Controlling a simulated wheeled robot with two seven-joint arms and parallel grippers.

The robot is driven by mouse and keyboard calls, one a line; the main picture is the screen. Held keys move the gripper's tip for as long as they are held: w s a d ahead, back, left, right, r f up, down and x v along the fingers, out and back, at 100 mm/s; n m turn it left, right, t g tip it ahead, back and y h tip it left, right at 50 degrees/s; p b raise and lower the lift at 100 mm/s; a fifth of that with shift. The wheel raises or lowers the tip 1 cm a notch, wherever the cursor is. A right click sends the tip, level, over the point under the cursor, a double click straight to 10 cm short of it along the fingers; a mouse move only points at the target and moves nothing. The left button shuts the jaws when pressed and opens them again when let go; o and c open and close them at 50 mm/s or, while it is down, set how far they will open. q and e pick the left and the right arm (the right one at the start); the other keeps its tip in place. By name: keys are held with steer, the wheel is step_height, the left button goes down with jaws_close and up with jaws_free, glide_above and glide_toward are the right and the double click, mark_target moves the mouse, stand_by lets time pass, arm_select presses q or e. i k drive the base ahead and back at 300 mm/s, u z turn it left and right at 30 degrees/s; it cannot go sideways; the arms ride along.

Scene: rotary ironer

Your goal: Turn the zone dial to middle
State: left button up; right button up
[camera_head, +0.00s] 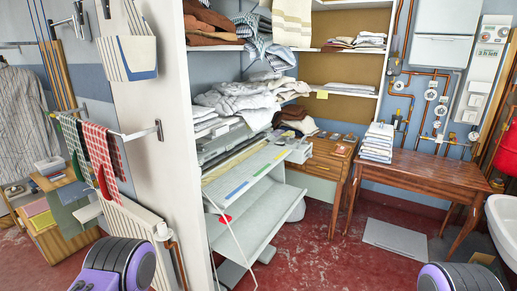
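The rotary ironer (247,172) stands in the alcove left of centre, with a pale sloping board that carries green, blue and yellow strips. A small pale box (299,152) sits at its right end. Small details show on it, but I cannot make out the zone dial or its setting. A small red part (225,219) shows low at the ironer's left. Neither of my grippers is in view. Only purple and grey parts of my arms show at the bottom left and bottom right, well short of the ironer.
White linen (240,103) is heaped above the ironer. A wooden desk (328,160) stands close on its right, then a wooden table (425,178) with a folded stack (378,142). A white partition wall (150,110) borders the left. The red floor (310,245) in front is mostly clear.

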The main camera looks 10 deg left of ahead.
mark_target(199, 145)
steer(key=z, duration=1)
steer(key=i, duration=2.9)
steer(key=u, duration=2.6)
